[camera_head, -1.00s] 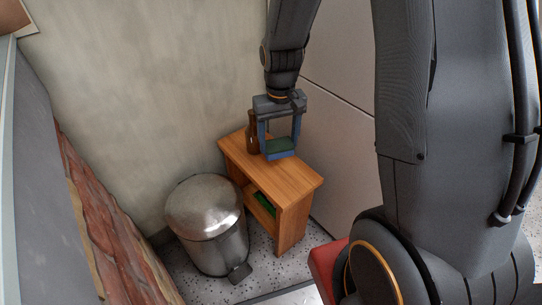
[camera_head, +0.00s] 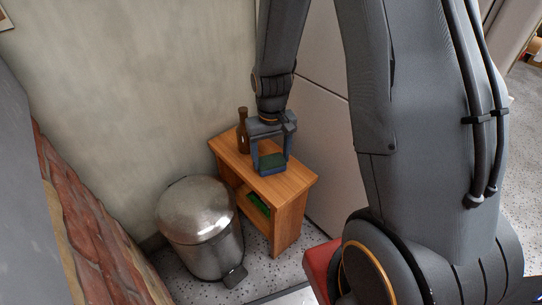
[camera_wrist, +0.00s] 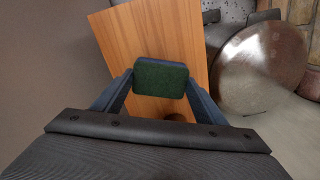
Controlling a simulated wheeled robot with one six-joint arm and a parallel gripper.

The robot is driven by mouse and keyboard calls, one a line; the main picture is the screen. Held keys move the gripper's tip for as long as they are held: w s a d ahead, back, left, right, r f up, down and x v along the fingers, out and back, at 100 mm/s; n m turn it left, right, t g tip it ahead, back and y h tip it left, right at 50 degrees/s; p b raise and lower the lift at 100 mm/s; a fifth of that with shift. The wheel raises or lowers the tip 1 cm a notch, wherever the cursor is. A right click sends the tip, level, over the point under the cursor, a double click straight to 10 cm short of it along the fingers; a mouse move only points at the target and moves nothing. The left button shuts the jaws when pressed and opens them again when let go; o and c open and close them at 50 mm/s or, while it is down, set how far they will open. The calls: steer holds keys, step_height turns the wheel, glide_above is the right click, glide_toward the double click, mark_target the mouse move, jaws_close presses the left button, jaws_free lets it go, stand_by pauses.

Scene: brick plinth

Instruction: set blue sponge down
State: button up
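The blue sponge (camera_head: 272,163) has a dark green upper face. It also shows in the wrist view (camera_wrist: 160,78), level and close over the wooden top. My gripper (camera_head: 271,162) points down with one finger at each end of the sponge, and both fingertips seem to touch it. In the wrist view my gripper (camera_wrist: 160,80) spans the sponge the same way. The sponge is low at the top of the small wooden stand (camera_head: 298,184). I cannot tell whether its underside touches the wood.
A brown bottle (camera_head: 243,132) stands on the stand's back left, close to my gripper. A green item (camera_head: 259,204) lies on the lower shelf. A metal pedal bin (camera_head: 199,225) stands left of the stand. The stand's front right top is clear.

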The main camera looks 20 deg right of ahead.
mark_target(271, 161)
steer(key=o, duration=0.4)
step_height(271, 161, up, 12)
steer(key=p, duration=0.4)
steer(key=s+a+r+n, duration=0.1)
steer(key=s+a+r, duration=0.3)
steer(key=s, duration=0.3)
steer(key=s+a+r+n, duration=0.2)
steer(key=s+a+r, duration=0.2)
steer(key=s+a, duration=0.1)
steer(key=s+a+r+n, duration=0.1)
steer(key=s+a+r, duration=0.3)
steer(key=s, duration=0.4)
steer(key=shift+s+a+r+n+y, duration=0.1)
steer(key=shift+s+a+n+y, duration=0.05)
steer(key=shift+s+n+y, duration=0.15)
